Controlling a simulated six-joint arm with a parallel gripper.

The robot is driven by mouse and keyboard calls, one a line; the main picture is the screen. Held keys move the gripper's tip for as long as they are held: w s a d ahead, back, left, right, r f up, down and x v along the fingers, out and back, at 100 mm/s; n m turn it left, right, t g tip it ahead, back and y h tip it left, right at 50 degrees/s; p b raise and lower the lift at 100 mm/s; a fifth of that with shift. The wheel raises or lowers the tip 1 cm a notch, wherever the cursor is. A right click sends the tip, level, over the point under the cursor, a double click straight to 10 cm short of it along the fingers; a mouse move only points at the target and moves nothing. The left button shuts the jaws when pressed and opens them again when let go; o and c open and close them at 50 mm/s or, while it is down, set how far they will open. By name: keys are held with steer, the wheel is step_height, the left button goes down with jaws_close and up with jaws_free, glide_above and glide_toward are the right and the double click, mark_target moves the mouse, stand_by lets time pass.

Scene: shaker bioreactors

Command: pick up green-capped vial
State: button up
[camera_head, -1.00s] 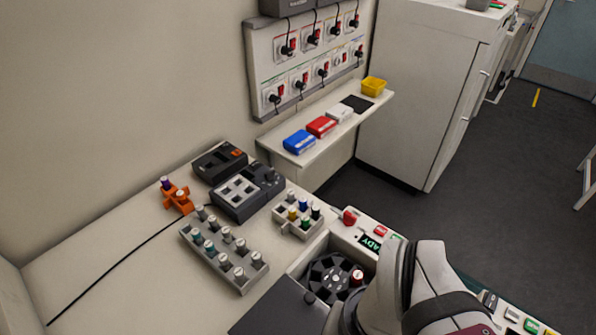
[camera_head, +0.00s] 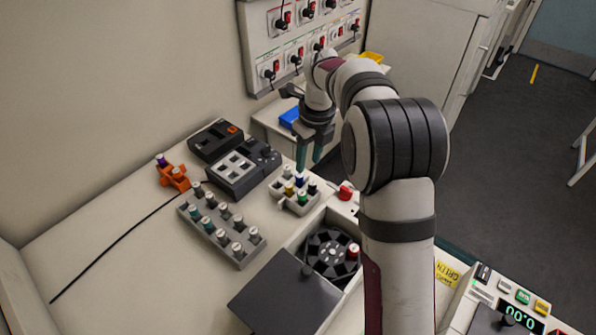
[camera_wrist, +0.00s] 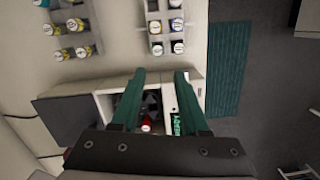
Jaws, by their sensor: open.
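A green-capped vial (camera_head: 302,199) stands upright in the small light rack (camera_head: 283,205) among vials with blue, yellow, white and dark caps. My gripper (camera_head: 309,168) is above and just behind this rack, with its green fingers pointing down, apart and empty. In the wrist view, my gripper (camera_wrist: 157,72) shows its two fingers spread with nothing between them. The small rack (camera_wrist: 165,6) is near the top of that view, past the fingertips.
A long grey rack (camera_head: 222,240) with several vials stands to the left. A centrifuge (camera_head: 330,252) with a dark lid (camera_head: 282,292) is in front. An orange rack (camera_head: 173,177) and a dark device (camera_head: 236,173) are farther back. The bench's left side is mostly clear.

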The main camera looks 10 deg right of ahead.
mark_target(302, 193)
steer(key=f, duration=0.4)
steer(key=a+f, duration=0.1)
steer(key=f, duration=0.4)
steer(key=w+f, duration=0.1)
steer(key=f, duration=0.4)
steer(key=shift+a, duration=0.15)
jaws_close()
